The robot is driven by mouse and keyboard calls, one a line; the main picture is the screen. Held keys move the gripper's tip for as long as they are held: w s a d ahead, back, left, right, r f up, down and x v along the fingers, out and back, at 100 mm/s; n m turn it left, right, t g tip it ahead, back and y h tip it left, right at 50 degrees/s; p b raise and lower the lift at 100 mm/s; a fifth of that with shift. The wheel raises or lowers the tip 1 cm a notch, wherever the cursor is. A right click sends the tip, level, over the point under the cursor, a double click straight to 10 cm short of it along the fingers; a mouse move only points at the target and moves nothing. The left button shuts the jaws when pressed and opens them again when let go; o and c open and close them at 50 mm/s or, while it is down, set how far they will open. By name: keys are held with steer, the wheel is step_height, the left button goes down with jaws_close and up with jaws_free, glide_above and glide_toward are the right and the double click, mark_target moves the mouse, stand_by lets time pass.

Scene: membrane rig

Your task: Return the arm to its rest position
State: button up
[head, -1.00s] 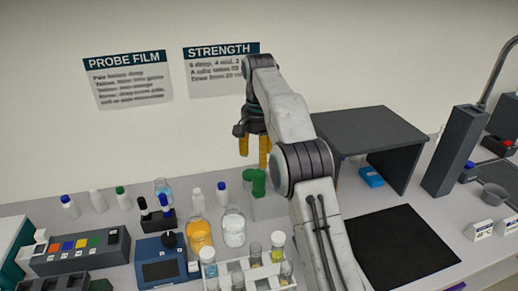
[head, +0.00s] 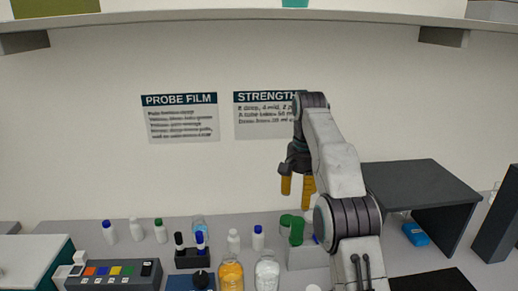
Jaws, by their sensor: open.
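My gripper (head: 297,186) hangs from my raised arm, fingers pointing down, above the back part of the bench. Its yellow fingers are apart, with nothing between them. Just below the gripper stands a green-topped item (head: 291,229) on a pale block (head: 304,257); a visible gap separates them from the fingertips. My arm's forearm and elbow cover part of the bench to the right of the gripper.
Bottles stand along the back, including a blue-capped one (head: 258,238). An orange-filled bottle (head: 231,276) and a clear bottle (head: 267,273) stand in front. A dark shelter (head: 420,181) is at right; a shelf (head: 250,15) runs overhead.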

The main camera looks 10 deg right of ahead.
steer(key=s+r+n+t, duration=0.1)
steer(key=s+r+n, duration=0.15)
steer(key=s, duration=0.45)
steer(key=s+r+n+t, duration=0.1)
steer(key=s+r, duration=0.2)
steer(key=s, duration=0.4)
steer(key=s+f+n+t, duration=0.1)
steer(key=s+f, duration=0.4)
steer(key=s, duration=0.5)
steer(key=s+f+n+t, duration=0.1)
steer(key=s+f, duration=0.4)
steer(key=s, duration=0.5)
steer(key=shift+f+n, duration=0.3)
steer(key=shift+n, duration=0.05)
steer(key=shift+s+a, duration=0.1)
